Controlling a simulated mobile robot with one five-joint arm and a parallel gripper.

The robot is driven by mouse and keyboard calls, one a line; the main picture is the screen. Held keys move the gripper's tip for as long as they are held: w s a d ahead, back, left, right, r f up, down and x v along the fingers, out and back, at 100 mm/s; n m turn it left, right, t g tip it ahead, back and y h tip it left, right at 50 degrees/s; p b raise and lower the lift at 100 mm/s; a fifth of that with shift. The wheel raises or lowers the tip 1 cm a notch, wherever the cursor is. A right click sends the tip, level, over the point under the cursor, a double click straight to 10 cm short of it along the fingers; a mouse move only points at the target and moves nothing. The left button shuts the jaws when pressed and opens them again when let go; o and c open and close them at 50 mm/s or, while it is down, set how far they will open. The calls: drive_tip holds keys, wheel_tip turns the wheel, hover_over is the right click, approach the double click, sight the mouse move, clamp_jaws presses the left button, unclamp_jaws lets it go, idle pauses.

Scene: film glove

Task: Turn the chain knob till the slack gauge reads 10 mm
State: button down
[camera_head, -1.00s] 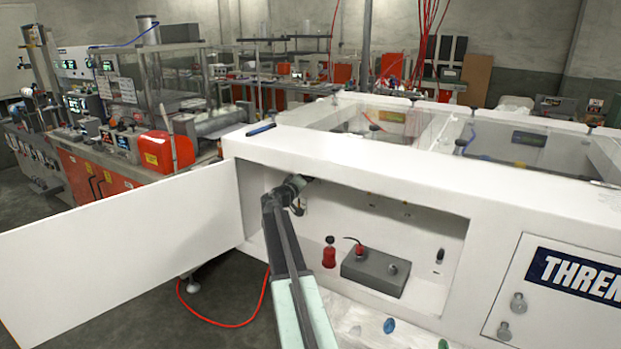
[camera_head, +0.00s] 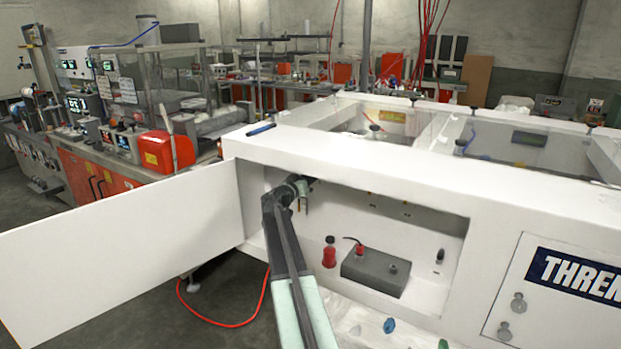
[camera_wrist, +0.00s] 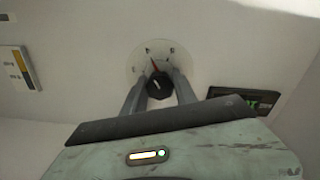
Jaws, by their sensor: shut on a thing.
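In the head view my arm reaches into the open white compartment (camera_head: 375,225), and the knob is hidden there.
A red bottle (camera_head: 329,254) and a grey box (camera_head: 376,270) with fittings stand on the compartment floor, right of my arm. The compartment's white door (camera_head: 125,250) hangs open at left. A yellow and dark panel (camera_wrist: 24,68) is on the wall left of the dial.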

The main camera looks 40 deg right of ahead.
idle(0.4)
drive_tip(key=c, duration=1)
unclamp_jaws()
drive_tip(key=v, duration=0.8)
drive_tip(key=shift+w, duration=0.1)
